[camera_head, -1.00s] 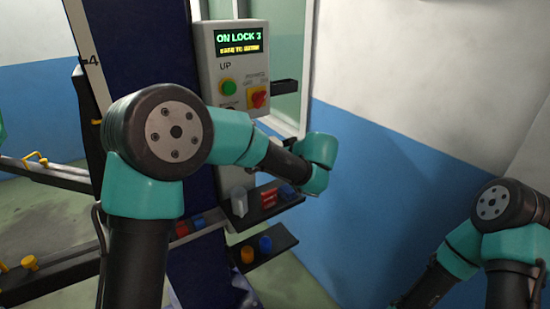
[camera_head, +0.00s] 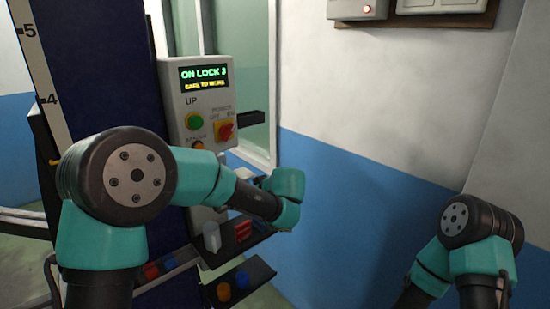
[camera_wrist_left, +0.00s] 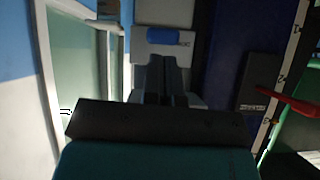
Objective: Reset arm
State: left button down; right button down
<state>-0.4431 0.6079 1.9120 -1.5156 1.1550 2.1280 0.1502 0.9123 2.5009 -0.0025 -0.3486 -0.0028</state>
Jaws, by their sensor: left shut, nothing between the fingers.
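My left arm comes in from the left of the head view and bends right, in front of the lower part of the grey control box (camera_head: 206,100). Its wrist is at the right of that box; its fingers are hidden in the head view. In the left wrist view my left gripper (camera_wrist_left: 164,88) is shut and empty, in front of a pale grey box with a blue label (camera_wrist_left: 167,37). I cannot tell whether it touches anything. My right arm shows folded at the lower right of the head view; its gripper is out of the picture.
Below are small shelves (camera_head: 262,273) with red, blue and orange parts. The blue and white wall (camera_head: 345,200) bounds the right; open space lies between my arms.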

pick_arm(q)
jog(key=s+a+f+m+g+h, duration=0.2)
jog(key=s+f, duration=0.2)
jog(key=f, duration=0.4)
jog(key=s+a+f+m+g+h, duration=0.1)
jog(key=s+f+m+g+h, duration=0.15)
jog(key=f, duration=0.65)
jog(key=s+a+f+m+g+h, duration=0.1)
jog(key=s+a+f+g+h, duration=0.2)
jog(key=f, duration=0.5)
jog(key=s+a+f+h, duration=0.2)
jog(key=s+f, duration=0.6)
jog(key=s, duration=0.3)
jog(key=s+a+f+h, duration=0.2)
jog(key=s+a+f, duration=0.1)
jog(key=s+f, duration=0.5)
jog(key=s+m, duration=0.1)
jog(key=s, duration=0.2)
jog(key=shift+f+t, duration=0.25)
jog(key=shift+t, duration=0.1)
